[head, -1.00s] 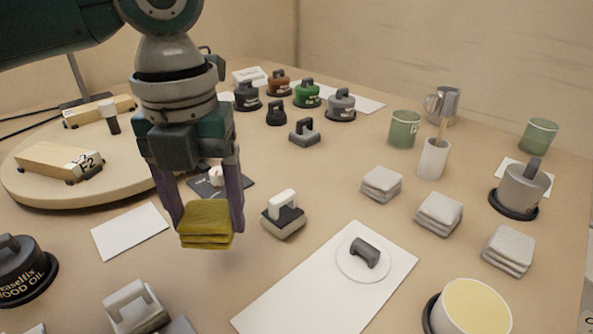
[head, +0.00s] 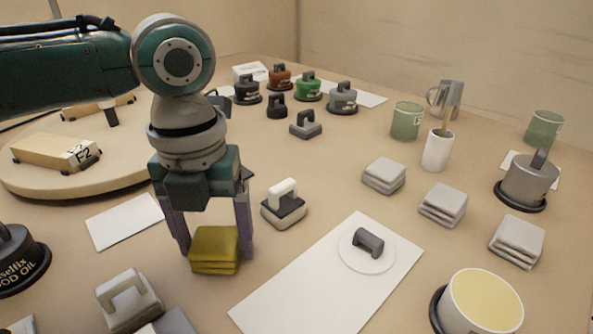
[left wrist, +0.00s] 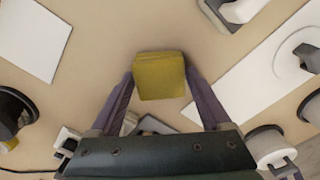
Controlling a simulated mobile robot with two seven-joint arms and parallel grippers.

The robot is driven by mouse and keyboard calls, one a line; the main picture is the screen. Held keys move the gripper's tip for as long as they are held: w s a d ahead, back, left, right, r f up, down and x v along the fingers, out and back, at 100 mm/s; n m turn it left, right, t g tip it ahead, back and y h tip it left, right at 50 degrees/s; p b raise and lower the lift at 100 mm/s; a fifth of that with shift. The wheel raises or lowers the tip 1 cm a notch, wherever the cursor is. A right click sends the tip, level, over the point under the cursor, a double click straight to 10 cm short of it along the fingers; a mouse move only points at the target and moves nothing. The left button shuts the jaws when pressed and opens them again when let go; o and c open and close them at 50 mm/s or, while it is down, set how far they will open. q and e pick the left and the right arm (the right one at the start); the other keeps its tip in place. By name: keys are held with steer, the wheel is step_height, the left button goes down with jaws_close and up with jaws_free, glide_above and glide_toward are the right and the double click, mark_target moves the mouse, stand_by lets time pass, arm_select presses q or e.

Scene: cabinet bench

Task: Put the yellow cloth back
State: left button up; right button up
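The yellow cloth (head: 215,252) is a folded, stacked square pad. It is between the two fingers of my left gripper (head: 212,232), which is shut on it and points down. In the left wrist view the cloth (left wrist: 160,76) lies between the fingertips (left wrist: 160,82), one finger along each side. It is low over the bench, left of the long white sheet; I cannot tell if its underside touches the bench. My right gripper is not in view.
A white card (head: 124,221) lies left of the cloth. A white-handled block (head: 284,206) stands close behind right, and a grey-handled block (head: 128,302) in front left. The long white sheet (head: 290,295) bears a round plate. Several grey cloths (head: 384,176) are farther right.

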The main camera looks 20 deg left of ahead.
mark_target(215, 240)
arm_select(q)
steer(key=shift+o, duration=1.2)
step_height(215, 240, up, 12)
steer(key=p, duration=0.4)
steer(key=shift+r, duration=0.2)
